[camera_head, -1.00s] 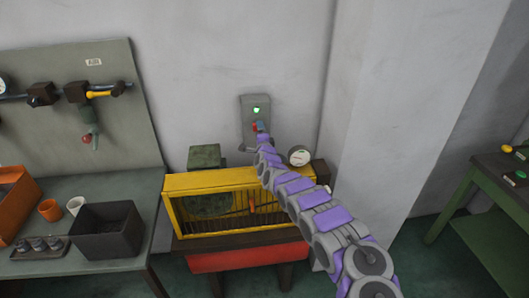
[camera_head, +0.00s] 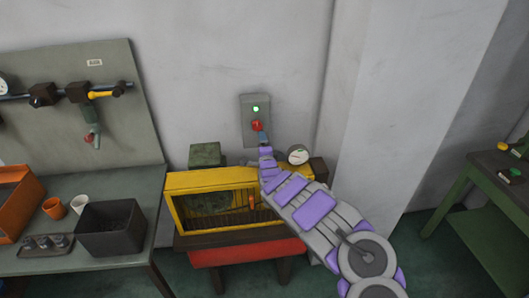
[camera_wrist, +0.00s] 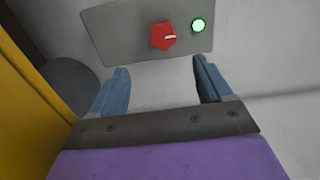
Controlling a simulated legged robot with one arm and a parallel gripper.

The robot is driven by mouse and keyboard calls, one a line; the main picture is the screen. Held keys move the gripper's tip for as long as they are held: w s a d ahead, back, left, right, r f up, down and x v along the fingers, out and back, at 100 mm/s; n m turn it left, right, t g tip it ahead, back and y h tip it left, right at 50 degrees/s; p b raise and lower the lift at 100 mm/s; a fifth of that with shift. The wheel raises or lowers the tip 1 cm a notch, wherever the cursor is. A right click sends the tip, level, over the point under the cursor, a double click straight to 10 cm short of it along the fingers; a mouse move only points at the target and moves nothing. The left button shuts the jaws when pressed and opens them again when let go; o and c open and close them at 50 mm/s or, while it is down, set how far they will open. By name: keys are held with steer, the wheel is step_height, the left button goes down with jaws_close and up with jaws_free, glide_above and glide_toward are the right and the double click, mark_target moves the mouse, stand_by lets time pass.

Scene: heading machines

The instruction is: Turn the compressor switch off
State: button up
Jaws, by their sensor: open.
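The compressor switch is a red knob (camera_head: 256,126) on a grey wall plate (camera_head: 247,138), with a lit green lamp (camera_head: 256,109) above it. In the wrist view the red knob (camera_wrist: 163,36) has a pale mark pointing toward the glowing green lamp (camera_wrist: 199,26). My gripper (camera_wrist: 163,82) is open, with its two blue fingers apart and nothing between them. The knob lies ahead of the fingertips, in line with the gap, and looks clear of both. In the head view my gripper (camera_head: 263,138) is just below the knob, and my arm hides the lower part of the plate.
A yellow caged machine (camera_head: 186,181) on a red base stands below the switch, with a round gauge (camera_head: 298,154) at its right. A bench with a black bin (camera_head: 110,242) is at left. A green table (camera_head: 490,165) is at right.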

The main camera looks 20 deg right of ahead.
steer(key=shift+p+v, duration=0.95)
steer(key=shift+v, duration=2.05)
